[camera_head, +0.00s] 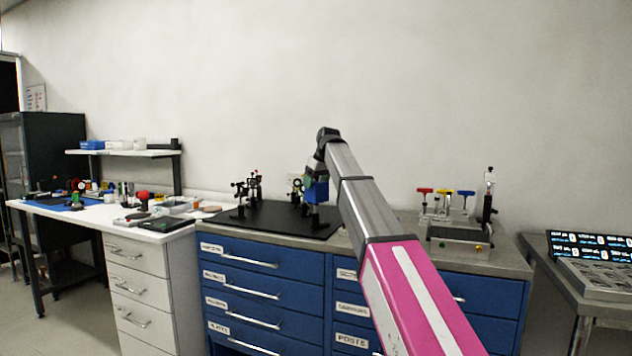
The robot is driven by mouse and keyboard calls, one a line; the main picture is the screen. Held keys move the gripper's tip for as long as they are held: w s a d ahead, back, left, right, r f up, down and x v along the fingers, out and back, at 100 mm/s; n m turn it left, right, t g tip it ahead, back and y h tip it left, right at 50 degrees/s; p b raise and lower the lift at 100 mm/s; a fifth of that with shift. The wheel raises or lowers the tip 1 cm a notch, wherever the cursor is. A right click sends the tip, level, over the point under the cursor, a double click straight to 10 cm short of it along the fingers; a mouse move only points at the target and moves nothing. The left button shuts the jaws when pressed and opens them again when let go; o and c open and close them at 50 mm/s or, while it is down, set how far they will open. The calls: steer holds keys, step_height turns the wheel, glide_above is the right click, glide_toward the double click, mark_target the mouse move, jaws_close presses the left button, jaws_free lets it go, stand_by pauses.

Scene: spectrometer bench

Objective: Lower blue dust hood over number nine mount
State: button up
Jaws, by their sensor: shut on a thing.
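My arm reaches over the black breadboard (270,219) on the blue drawer bench. My gripper (315,176) points down near the board's right side and is shut on the blue dust hood (317,191). The hood is small in view and partly covered by the gripper. A grey post or mount part (314,213) shows just below the hood; I cannot tell whether they touch. Several dark optical mounts (240,195) stand at the board's left and back. Another mount (296,187) stands just left of the hood. No number on any mount is readable, so I cannot tell which is number nine.
A rack with red, yellow and blue T-handled tools (445,200) and a dark upright stand (488,205) are on the bench at right. A cluttered white table (95,214) is at left. The board's front middle is bare. A wall stands behind.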

steer(key=shift+f, duration=1.15)
stand_by(0.4)
steer(key=o, duration=1)
steer(key=shift+c, duration=0.2)
steer(key=v, duration=1)
steer(key=shift+r, duration=0.35)
steer(key=shift+s+d, duration=0.1)
steer(key=shift+s, duration=0.05)
